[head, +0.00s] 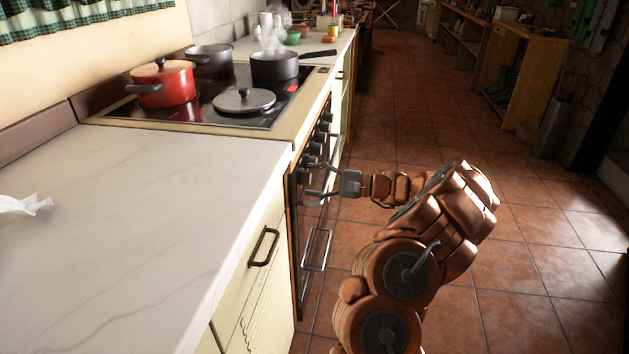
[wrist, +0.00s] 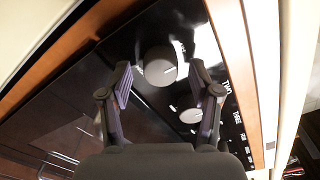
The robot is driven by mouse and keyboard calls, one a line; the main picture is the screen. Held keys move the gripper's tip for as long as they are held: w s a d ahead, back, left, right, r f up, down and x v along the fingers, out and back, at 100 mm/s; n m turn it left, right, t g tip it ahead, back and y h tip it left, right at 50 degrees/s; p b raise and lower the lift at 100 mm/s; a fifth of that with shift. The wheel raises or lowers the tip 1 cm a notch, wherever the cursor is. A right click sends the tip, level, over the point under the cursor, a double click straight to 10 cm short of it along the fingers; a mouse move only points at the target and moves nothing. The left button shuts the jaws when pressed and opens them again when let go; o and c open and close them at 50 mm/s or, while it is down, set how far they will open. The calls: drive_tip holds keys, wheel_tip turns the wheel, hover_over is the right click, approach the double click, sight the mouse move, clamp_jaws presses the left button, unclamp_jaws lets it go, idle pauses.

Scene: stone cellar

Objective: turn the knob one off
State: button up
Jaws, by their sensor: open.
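The stove's front panel carries a row of dark knobs (head: 320,136). In the wrist view a large round grey knob (wrist: 160,66) with a pale pointer mark sits on the glossy black panel (wrist: 150,115). My gripper (head: 312,181) is open in front of the panel, and in the wrist view its two fingers stand either side of the large knob, apart from it. A second knob (wrist: 190,115) shows beside the right finger. The words TWO and THREE are readable on the panel. Glare lies beside the large knob, and I cannot read its own label.
A red pot (head: 162,84), a steaming dark pan (head: 275,66), another dark pot (head: 210,60) and a lid (head: 244,101) are on the black cooktop (head: 200,112). The oven handle (head: 318,250) is below my gripper. A pale countertop (head: 130,200) is at left; tiled floor is open at right.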

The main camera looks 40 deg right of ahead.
drive_tip(key=v, duration=1.2)
idle(0.4)
